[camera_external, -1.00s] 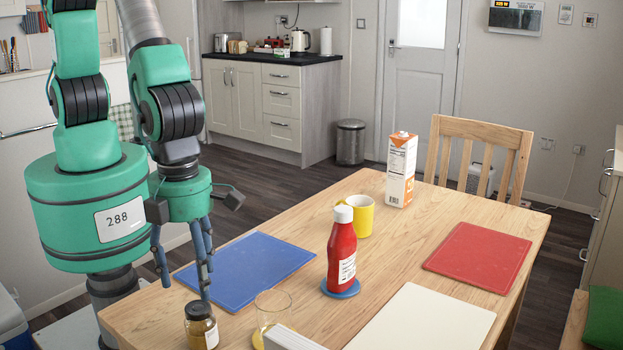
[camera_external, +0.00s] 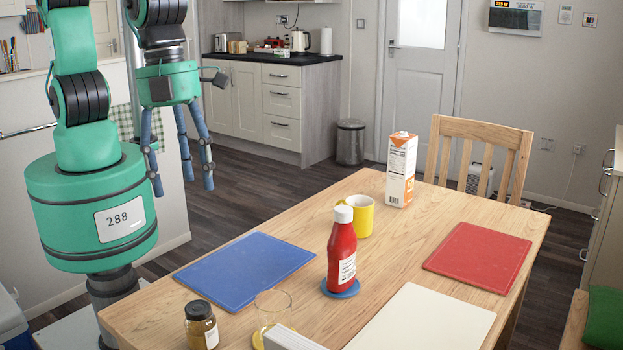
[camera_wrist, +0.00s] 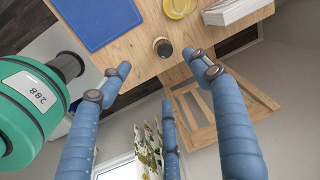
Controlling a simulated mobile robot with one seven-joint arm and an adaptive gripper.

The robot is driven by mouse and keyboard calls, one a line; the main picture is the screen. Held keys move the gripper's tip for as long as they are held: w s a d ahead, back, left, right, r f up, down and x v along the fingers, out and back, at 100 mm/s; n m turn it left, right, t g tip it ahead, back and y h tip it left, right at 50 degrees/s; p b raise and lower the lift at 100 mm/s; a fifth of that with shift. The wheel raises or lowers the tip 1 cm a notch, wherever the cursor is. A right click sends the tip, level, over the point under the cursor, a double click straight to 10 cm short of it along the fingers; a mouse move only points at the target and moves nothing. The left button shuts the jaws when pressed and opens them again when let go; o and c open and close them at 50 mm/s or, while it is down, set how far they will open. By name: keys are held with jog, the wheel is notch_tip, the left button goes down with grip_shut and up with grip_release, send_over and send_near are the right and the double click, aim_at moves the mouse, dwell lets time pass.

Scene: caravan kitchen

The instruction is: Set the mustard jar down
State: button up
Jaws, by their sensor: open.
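The mustard jar (camera_external: 201,325), a small glass jar with a dark lid and pale label, stands upright on the table's near left part. In the wrist view the jar (camera_wrist: 163,47) shows from above, lid up, beyond my fingertips and apart from them. My gripper (camera_external: 182,186) hangs above and behind the table's left side, its blue fingers spread and empty. The wrist view also shows the fingers (camera_wrist: 165,85) wide apart with nothing between them.
Right of the jar are a drinking glass (camera_external: 273,305) and a white box-like item (camera_external: 291,339). A blue mat (camera_external: 245,270) lies behind it. A red ketchup bottle (camera_external: 341,252) stands on a blue coaster, near a yellow mug (camera_external: 364,217) and a carton (camera_external: 401,170).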

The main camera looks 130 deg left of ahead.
jog(key=s+a+r+n+t, duration=0.2)
jog(key=s+a+r+n, duration=0.1)
jog(key=s+r+n, duration=0.4)
jog(key=s+a+r+n+t, duration=0.2)
jog(key=s+r+n, duration=0.6)
jog(key=s+r, duration=0.5)
jog(key=shift+s+a+r, duration=0.15)
jog(key=shift+s+a, duration=0.75)
jog(key=shift+s, duration=0.75)
